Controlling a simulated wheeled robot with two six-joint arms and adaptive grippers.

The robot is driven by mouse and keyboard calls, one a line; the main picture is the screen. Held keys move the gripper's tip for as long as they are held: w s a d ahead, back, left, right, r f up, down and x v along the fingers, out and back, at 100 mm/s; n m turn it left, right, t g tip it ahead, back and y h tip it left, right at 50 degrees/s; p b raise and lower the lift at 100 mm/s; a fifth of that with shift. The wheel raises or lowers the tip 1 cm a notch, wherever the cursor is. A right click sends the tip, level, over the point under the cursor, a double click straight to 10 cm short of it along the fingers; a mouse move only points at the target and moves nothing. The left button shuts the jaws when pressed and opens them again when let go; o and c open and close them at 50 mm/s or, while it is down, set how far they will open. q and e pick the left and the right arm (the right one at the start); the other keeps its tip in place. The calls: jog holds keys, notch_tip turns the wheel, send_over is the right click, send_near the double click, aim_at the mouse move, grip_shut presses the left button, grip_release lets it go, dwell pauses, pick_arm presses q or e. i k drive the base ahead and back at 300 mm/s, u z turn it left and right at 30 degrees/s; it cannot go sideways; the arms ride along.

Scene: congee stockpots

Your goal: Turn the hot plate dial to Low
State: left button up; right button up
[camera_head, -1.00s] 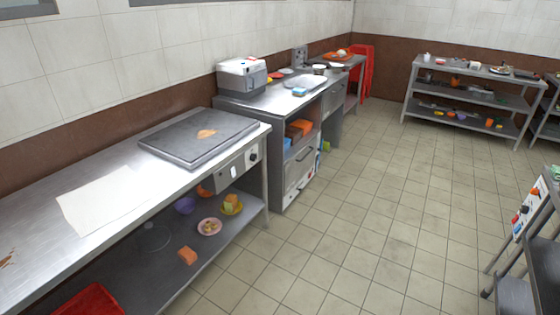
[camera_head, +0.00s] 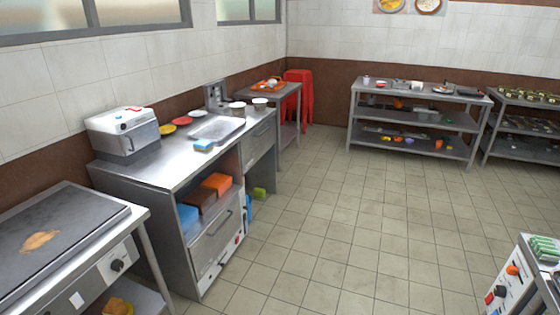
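A flat dark hot plate (camera_head: 60,240) with a brown stain on it sits on the steel counter at the lower left of the head view. A black round dial (camera_head: 117,265) is on its pale front panel, with a small white label beside it. The dial's setting is too small to read. At the lower right edge stands another appliance (camera_head: 520,275) with an orange knob (camera_head: 513,270), a black knob and a red part on its front. Neither of my grippers shows.
A steel cabinet (camera_head: 165,172) with a boxy machine (camera_head: 124,132), plates and a tray on top stands past the hot plate. Shelving (camera_head: 415,118) stands at the back. A red stool (camera_head: 298,92) is in the corner. The tiled floor (camera_head: 320,230) in the middle is clear.

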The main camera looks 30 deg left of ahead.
aim_at(117, 265)
jog(key=u, duration=0.1)
jog(key=i, duration=1.25)
jog(key=u, duration=1.05)
jog(key=i, duration=0.85)
jog(key=u, duration=0.85)
